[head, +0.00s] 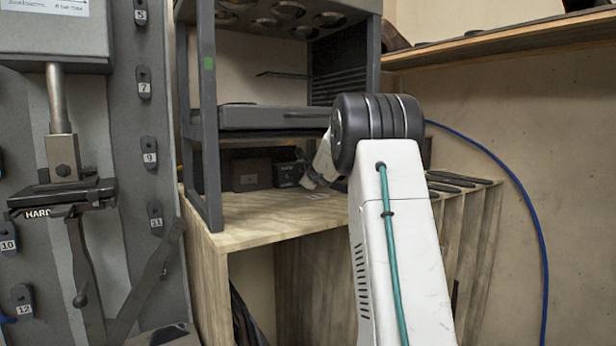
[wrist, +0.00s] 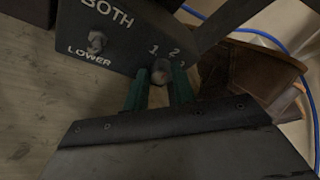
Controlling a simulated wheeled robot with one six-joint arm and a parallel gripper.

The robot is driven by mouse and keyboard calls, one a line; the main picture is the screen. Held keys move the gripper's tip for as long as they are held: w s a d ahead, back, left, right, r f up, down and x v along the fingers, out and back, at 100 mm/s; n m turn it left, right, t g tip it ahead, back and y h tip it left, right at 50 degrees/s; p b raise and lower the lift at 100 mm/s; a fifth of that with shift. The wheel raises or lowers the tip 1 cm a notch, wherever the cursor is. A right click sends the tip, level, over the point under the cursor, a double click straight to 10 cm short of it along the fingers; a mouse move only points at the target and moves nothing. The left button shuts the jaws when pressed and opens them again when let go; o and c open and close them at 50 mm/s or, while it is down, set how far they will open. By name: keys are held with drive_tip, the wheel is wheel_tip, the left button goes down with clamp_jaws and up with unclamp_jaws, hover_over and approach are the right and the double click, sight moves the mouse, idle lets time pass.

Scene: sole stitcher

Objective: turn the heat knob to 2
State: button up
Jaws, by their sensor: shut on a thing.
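The heat knob (wrist: 160,70) is a small round knob on a dark control box (wrist: 105,38). The numbers 1, 2 and a partly hidden 3 are printed around its edge. My gripper (wrist: 159,88) has its two green fingers on either side of the knob, shut on it. The knob's pointer mark cannot be made out, so I cannot tell its setting. In the head view the dark box (head: 288,174) sits on the wooden bench under the grey rack, and my arm hides part of that area, including the fingers.
A toggle switch (wrist: 97,42) stands on the same panel between the words BOTH and LOWER. Brown leather-like pieces (wrist: 262,78) lie right of the knob. The grey rack (head: 208,120) stands over the bench (head: 260,218). A blue cable (head: 515,180) hangs at the right.

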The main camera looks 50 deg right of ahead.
drive_tip(key=shift+r+m+y, duration=0.1)
drive_tip(key=shift+m+y, duration=0.2)
drive_tip(key=shift+m, duration=0.3)
idle(0.3)
drive_tip(key=o, duration=1)
drive_tip(key=shift+s, duration=0.1)
drive_tip(key=shift+s+a+r, duration=0.15)
drive_tip(key=shift+s, duration=0.15)
drive_tip(key=f+v, duration=0.1)
drive_tip(key=v, duration=0.3)
drive_tip(key=f+v, duration=0.1)
drive_tip(key=v, duration=0.4)
drive_tip(key=f+v, duration=0.1)
drive_tip(key=v, duration=0.3)
drive_tip(key=shift+s+a, duration=0.3)
drive_tip(key=shift+s, duration=0.4)
